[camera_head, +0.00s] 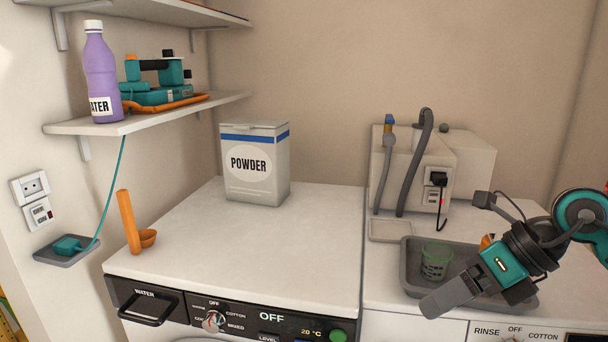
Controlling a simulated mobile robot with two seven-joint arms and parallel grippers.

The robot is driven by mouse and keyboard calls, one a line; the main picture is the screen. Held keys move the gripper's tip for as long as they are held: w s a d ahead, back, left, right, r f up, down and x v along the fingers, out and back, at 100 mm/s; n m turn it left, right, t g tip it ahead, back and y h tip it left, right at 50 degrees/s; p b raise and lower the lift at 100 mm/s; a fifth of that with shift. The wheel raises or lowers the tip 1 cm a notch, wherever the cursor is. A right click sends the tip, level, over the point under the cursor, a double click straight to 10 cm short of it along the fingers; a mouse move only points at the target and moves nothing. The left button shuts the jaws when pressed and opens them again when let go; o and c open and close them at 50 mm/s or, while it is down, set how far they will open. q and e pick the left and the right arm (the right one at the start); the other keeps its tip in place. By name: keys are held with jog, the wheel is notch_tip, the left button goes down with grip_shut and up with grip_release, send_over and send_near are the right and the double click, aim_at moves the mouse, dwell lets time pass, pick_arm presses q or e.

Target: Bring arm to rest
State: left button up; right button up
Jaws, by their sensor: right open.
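My right gripper (452,291) is at the right of the view, reaching in from the right edge over the grey tray (408,262) on the right-hand machine. It is open, and no object shows between its fingers. A small green mesh cup (436,260) stands in the tray just left of the gripper, and I cannot tell if they touch. The gripper and wrist hide the right part of the tray. An orange bit beside the wrist is mostly hidden. My left gripper is not in view.
A grey box with hoses (412,165) stands behind the tray. A shelf (190,112) holds a purple water bottle (101,75) and a teal iron (155,92).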

jog(key=s+a+r+m+t+y+p, duration=0.1)
jog(key=a+r+m+t+y+p, duration=0.15)
jog(key=a+m+t+y, duration=0.65)
jog(key=d+f+m+t+h+p, duration=0.25)
jog(key=f+m+t+h, duration=0.65)
jog(key=m, duration=1.2)
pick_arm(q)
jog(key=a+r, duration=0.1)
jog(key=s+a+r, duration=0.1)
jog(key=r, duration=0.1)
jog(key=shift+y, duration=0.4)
pick_arm(e)
jog(key=s+d+f+m+g+h, duration=0.1)
jog(key=s+f+m+g, duration=0.3)
jog(key=f, duration=0.5)
jog(key=s+d+f+m+g+h, duration=0.1)
jog(key=s+f+m+g+h, duration=0.3)
jog(key=f, duration=0.5)
jog(key=s+m+g, duration=0.1)
jog(key=s+g, duration=0.1)
jog(key=s, duration=0.1)
jog(key=shift+s+f, duration=0.3)
jog(key=shift+s, duration=0.05)
